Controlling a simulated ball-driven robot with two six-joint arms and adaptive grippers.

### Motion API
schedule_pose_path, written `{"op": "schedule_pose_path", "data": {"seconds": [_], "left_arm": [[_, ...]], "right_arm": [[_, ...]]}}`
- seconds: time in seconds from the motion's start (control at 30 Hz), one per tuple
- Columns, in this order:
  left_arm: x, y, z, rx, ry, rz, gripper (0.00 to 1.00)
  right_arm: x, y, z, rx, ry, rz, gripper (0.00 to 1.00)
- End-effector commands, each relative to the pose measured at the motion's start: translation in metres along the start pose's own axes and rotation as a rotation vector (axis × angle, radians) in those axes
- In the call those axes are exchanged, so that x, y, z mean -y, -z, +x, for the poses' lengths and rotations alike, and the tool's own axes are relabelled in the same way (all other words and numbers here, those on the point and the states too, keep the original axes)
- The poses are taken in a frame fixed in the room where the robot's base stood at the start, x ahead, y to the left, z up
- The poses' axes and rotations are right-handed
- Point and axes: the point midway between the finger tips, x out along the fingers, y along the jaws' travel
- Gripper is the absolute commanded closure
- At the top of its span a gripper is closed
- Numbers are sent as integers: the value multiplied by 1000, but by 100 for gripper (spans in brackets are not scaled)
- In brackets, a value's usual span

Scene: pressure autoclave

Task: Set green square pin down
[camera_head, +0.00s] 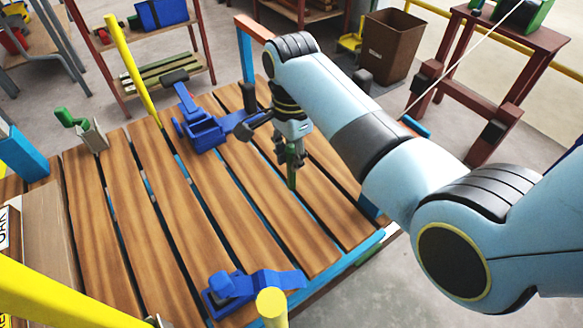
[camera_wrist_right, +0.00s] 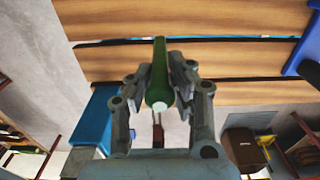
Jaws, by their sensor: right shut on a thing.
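The green square pin (camera_head: 292,178) hangs from my right gripper (camera_head: 290,156) over the right part of the slatted wooden table (camera_head: 190,225). In the right wrist view the pin (camera_wrist_right: 159,70) stands between both fingers of the right gripper (camera_wrist_right: 162,78), which is shut on it. Its pale end faces the camera and its far end points toward the wooden planks. In the head view it looks nearly upright. I cannot tell whether its lower tip touches the planks. My left gripper is not in view.
A blue clamp-like fixture (camera_head: 205,132) stands left of the gripper, and another (camera_head: 228,292) lies at the front edge. A green-handled part (camera_head: 72,118) is at the far left. Yellow bars (camera_head: 132,72) rise around the table. The middle planks are clear.

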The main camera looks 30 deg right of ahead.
Motion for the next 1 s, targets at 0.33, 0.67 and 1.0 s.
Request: {"op": "schedule_pose_path", "data": {"seconds": [0.33,0.67,1.0], "left_arm": [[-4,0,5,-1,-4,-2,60],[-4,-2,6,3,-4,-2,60],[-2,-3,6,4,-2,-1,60]], "right_arm": [[-1,0,38,1,-2,0,100],[-1,0,40,1,-2,0,78],[-2,0,40,1,-2,0,59]]}}
